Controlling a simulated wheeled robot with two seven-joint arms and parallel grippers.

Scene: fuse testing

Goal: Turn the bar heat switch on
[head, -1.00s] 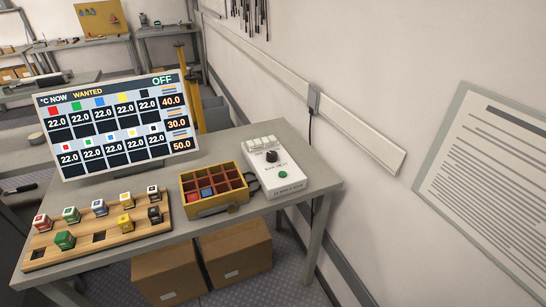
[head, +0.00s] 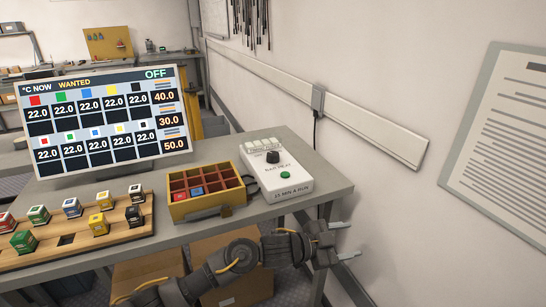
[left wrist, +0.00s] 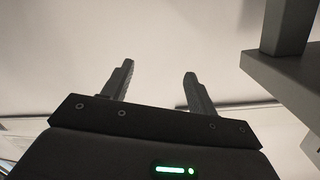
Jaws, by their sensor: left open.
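The white bar heat unit (head: 290,187) stands on the right end of the table. It has a black knob (head: 272,157) and a green button (head: 285,174) on its top. Its front edge reads 15 min a run. The screen (head: 105,125) shows OFF in green. My left gripper (head: 342,242) is open and empty, past the table's right front corner and below its top, apart from the unit. In the left wrist view my left gripper (left wrist: 158,85) shows two spread fingers with nothing between them. My right gripper is out of view.
A yellow box (head: 235,198) with red compartments sits left of the unit. A wooden rack (head: 150,230) with several coloured blocks lies further left. Cardboard boxes (head: 150,266) stand under the table. A wall rail and a grey socket (head: 318,97) are behind.

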